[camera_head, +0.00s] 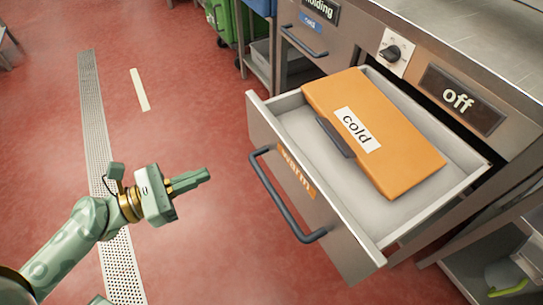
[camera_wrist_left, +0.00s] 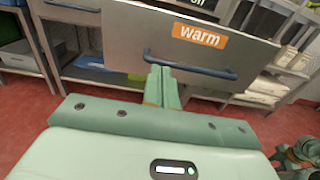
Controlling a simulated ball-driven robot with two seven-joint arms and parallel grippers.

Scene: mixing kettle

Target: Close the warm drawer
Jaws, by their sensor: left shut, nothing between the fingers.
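The warm drawer (camera_head: 290,190) is pulled far out of the steel counter in the head view. Its front has an orange "warm" label and a dark bar handle (camera_head: 285,200). In the left wrist view the shut fingers (camera_wrist_left: 162,75) point toward the drawer front (camera_wrist_left: 130,40), overlapping the handle (camera_wrist_left: 200,69); I cannot tell contact there. My right gripper is not in view.
A dial (camera_head: 392,52) and an "off" display (camera_head: 459,99) sit on the counter front above the drawer. A closed drawer with a "cold" label (camera_head: 310,22) is farther along. Green and blue bins stand at the top.

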